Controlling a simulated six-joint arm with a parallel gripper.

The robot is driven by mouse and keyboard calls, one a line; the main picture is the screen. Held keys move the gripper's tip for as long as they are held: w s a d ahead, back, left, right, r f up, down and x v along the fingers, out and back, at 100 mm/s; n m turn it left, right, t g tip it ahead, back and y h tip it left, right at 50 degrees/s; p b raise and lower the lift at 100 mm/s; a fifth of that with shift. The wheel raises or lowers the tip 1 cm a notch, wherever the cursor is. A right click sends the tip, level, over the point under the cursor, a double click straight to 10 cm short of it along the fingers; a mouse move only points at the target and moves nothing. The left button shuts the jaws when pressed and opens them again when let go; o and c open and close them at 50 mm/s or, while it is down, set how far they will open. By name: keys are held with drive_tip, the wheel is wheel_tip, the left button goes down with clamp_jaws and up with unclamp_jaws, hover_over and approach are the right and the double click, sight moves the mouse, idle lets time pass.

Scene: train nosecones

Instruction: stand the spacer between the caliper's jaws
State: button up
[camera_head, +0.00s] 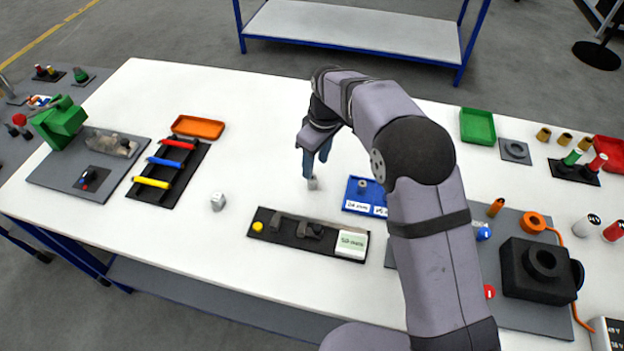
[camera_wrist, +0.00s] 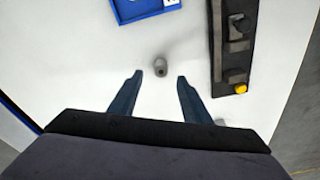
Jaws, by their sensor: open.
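A small grey cylindrical spacer (camera_head: 313,184) stands on the white table just under my gripper (camera_head: 314,168). In the wrist view the spacer (camera_wrist: 160,66) lies on the line midway between the blue fingertips of my gripper (camera_wrist: 159,76), a little beyond them. The fingers are apart and hold nothing. The caliper (camera_head: 290,232) is a dark bar with grey jaws, a yellow button and a pale display reading about "50 mm". It lies nearer the front edge. In the wrist view the caliper (camera_wrist: 220,55) is at the upper right. The space between its jaws looks empty.
A blue tray (camera_head: 352,204) with labels and a small grey piece is right of the spacer. A rack of coloured bars (camera_head: 172,170) and an orange tray (camera_head: 198,127) are farther left. Table between spacer and caliper is clear.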

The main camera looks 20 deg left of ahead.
sight(312, 182)
drive_tip(key=shift+w+a+f+p, duration=0.15)
drive_tip(key=shift+f+p, duration=0.5)
drive_tip(key=shift+f, duration=0.55)
drive_tip(key=shift+s+a+f+p, duration=0.15)
drive_tip(key=shift+f+p, duration=0.45)
drive_tip(key=shift+f, duration=0.65)
drive_tip(key=shift+w+a+f+p, duration=0.1)
drive_tip(key=shift+a+f+p, duration=0.1)
drive_tip(key=shift+f+p, duration=0.75)
drive_tip(key=shift+f+b, duration=0.2)
drive_tip(key=shift+b, duration=0.1)
clamp_jaws()
